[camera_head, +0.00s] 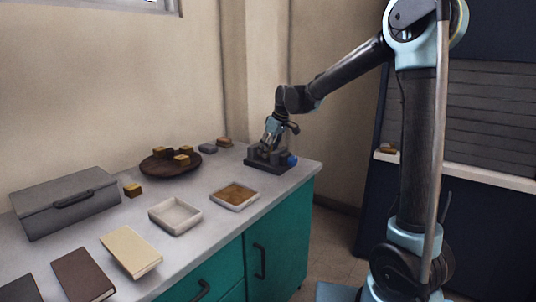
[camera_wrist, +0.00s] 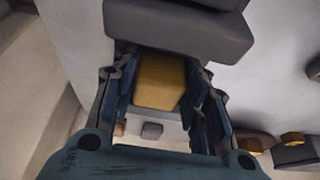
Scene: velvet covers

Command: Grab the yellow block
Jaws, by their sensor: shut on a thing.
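A yellow block (camera_wrist: 160,82) sits between the two fingers of my gripper (camera_wrist: 163,70) in the wrist view. The fingers are shut on its sides. In the head view my gripper (camera_head: 268,143) points down into a dark device (camera_head: 268,163) with a blue part at the counter's far right end. The block is mostly hidden there. In the wrist view the device's grey body (camera_wrist: 180,30) is right beside the block's far end. I cannot tell whether the block still touches it.
A dark round plate (camera_head: 170,166) holds several yellowish blocks. A single yellowish block (camera_head: 133,190) lies near a grey lidded box (camera_head: 68,202). A white tray (camera_head: 175,216) and a tray with a brown bottom (camera_head: 234,196) stand in front. Books (camera_head: 131,251) lie at the front left.

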